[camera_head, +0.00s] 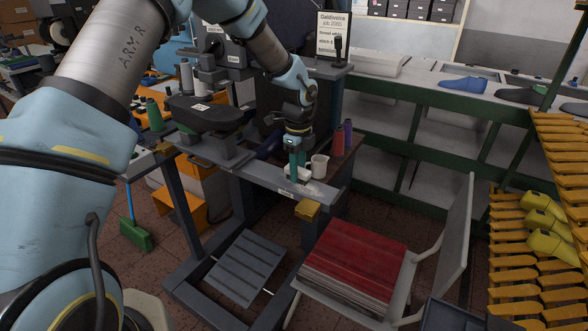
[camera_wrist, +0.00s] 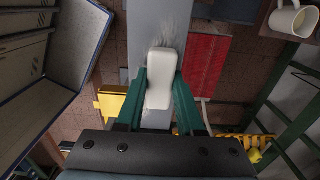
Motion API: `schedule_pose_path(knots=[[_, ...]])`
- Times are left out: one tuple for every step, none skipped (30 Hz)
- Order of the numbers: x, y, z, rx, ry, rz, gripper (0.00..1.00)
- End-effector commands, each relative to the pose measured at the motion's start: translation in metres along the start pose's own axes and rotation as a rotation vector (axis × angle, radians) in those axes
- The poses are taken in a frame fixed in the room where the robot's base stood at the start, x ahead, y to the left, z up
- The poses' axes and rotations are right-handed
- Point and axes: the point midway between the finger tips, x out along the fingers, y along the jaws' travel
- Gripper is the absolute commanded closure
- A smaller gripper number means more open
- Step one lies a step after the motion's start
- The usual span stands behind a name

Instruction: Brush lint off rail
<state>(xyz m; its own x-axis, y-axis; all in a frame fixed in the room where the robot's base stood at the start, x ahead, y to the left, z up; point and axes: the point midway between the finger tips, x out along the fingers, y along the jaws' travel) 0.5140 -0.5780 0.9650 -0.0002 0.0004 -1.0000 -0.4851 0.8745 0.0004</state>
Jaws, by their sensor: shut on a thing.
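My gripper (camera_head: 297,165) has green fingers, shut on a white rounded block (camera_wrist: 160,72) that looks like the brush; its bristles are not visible. The white block (camera_head: 303,174) also shows low under my gripper in the head view, over the grey rail (camera_head: 250,172) along the machine table's front edge. I cannot tell whether it touches the rail. Pale lint-like specks (camera_head: 318,189) lie on the rail to the right of the block. In the wrist view the grey rail (camera_wrist: 147,30) runs behind the block, with a pale smudge beside the block's far end.
A yellow block (camera_head: 308,209) sits at the rail's front. The sewing machine (camera_head: 215,110) is to the left.

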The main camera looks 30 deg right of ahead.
Motion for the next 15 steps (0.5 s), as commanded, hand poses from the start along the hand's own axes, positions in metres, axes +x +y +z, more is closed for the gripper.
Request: schedule_pose_path(knots=[[0.0,0.0,-0.004,0.002,0.0,0.0,1.0],[0.001,0.0,-0.006,0.002,0.0,0.0,1.0],[0.001,0.0,-0.009,0.001,0.0,0.0,1.0],[0.001,0.0,-0.011,0.001,0.0,0.0,1.0],[0.002,0.0,-0.014,0.002,0.0,0.0,1.0],[0.002,0.0,-0.018,0.003,0.0,0.0,1.0],[0.002,0.0,-0.02,0.003,0.0,0.0,1.0],[0.002,0.0,-0.023,0.002,0.0,0.0,1.0],[0.003,0.0,-0.025,0.001,0.0,0.0,1.0],[0.003,0.0,-0.027,0.001,0.0,0.0,1.0],[0.003,0.0,-0.029,0.001,0.0,0.0,1.0],[0.003,0.0,-0.03,0.001,0.0,0.0,1.0],[0.003,0.0,-0.03,0.001,0.0,0.0,1.0],[0.003,0.0,-0.031,0.001,0.0,0.001,1.0],[0.003,0.0,-0.032,0.001,0.0,0.001,1.0]])
